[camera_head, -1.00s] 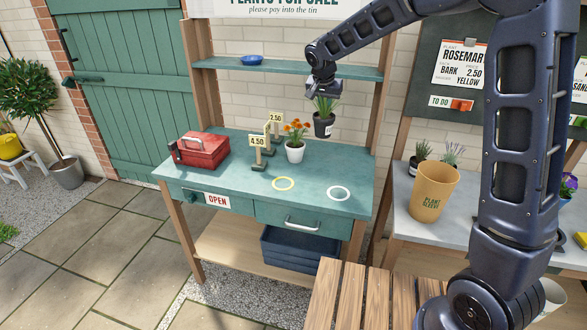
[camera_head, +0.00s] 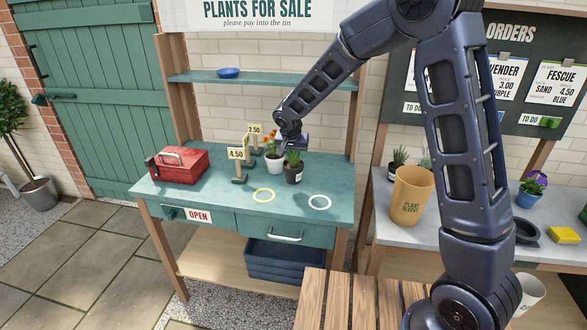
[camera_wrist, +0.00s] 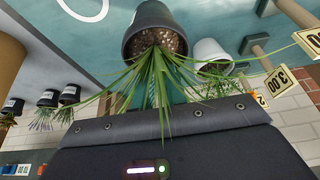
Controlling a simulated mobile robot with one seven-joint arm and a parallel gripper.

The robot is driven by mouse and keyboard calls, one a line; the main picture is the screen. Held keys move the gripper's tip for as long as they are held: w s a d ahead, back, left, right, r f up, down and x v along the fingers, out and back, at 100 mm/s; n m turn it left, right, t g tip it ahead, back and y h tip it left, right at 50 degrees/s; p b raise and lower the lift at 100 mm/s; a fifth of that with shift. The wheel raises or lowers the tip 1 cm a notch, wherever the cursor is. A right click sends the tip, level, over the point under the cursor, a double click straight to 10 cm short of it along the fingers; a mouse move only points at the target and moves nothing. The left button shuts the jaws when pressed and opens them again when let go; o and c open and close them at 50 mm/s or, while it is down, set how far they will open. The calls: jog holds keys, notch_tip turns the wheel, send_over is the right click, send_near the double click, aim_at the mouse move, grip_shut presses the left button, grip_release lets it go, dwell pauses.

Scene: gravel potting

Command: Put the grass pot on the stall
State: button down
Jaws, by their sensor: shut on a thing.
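The grass pot is a dark pot (camera_head: 293,173) with spiky green grass and a pale label. My gripper (camera_head: 292,147) is above it, shut on it at the grass end; the fingers are mostly hidden. The pot is upright, at or just above the green stall top (camera_head: 220,192), right beside the white pot with orange flowers (camera_head: 272,164). I cannot tell whether its base touches. In the wrist view the grass pot (camera_wrist: 143,18) shows gravelly soil and leaves hanging over my wrist.
Price signs (camera_head: 237,155) and a red cash tin (camera_head: 178,165) stand left on the stall. A shelf with a blue dish (camera_head: 228,72) is above. A tan plant sleeve (camera_head: 410,196) and other pots stand on the grey bench at right.

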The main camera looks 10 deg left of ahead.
aim_at(293, 164)
jog(key=shift+f, duration=2.8)
jog(key=c, duration=1.4)
grip_release()
jog(key=shift+f, duration=0.1)
jog(key=shift+c, duration=0.2)
jog(key=v, duration=1.2)
